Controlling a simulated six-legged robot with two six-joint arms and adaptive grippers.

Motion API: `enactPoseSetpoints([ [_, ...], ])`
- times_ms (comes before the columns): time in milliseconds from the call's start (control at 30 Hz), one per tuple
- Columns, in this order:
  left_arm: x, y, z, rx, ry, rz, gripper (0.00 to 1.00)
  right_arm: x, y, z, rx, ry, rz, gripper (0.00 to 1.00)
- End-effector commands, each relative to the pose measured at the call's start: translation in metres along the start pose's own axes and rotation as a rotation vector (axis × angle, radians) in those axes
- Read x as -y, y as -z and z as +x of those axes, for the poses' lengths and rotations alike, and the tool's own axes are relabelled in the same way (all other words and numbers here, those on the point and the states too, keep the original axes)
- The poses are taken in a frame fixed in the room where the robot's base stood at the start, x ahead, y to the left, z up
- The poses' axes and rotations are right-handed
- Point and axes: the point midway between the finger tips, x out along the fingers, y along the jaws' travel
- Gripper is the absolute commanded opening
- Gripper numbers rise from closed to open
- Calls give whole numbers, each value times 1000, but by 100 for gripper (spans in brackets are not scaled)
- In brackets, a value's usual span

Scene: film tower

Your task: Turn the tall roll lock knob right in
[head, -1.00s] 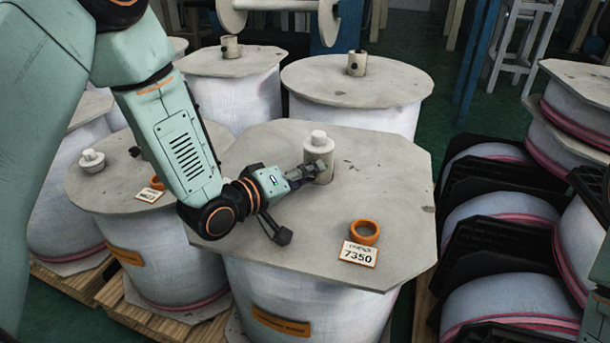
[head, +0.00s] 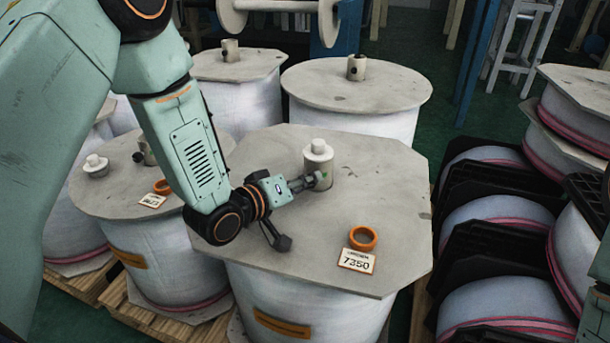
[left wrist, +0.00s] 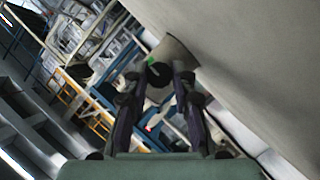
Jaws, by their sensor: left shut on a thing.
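The roll in the middle has a grey octagonal top plate (head: 350,228) with a pale post (head: 318,158) capped by a white plug (head: 318,146). My left gripper (head: 318,181) reaches the post's side from the left, low above the plate. In the left wrist view, the dark round lock knob (left wrist: 158,72) sits between the fingers, beside the post (left wrist: 176,52) and a small green mark. The gripper is shut on this knob. The fingers mostly hide the knob in the head view. My right gripper is not in view.
Black racks with rolls (head: 480,190) line the right side.

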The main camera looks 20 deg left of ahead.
Motion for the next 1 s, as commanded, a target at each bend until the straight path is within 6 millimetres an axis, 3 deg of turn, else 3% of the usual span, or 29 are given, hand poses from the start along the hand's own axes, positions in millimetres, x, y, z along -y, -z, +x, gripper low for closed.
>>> enactPoseSetpoints([
  [400,0,1,0,-1,6,20,0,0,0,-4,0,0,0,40],
  [433,0,1,0,-1,6,20,27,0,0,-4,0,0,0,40],
  [600,0,1,0,-1,7,19,41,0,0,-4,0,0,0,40],
  [700,0,0,0,-1,7,19,48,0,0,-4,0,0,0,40],
  [1000,0,0,-1,0,8,18,48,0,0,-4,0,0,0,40],
])
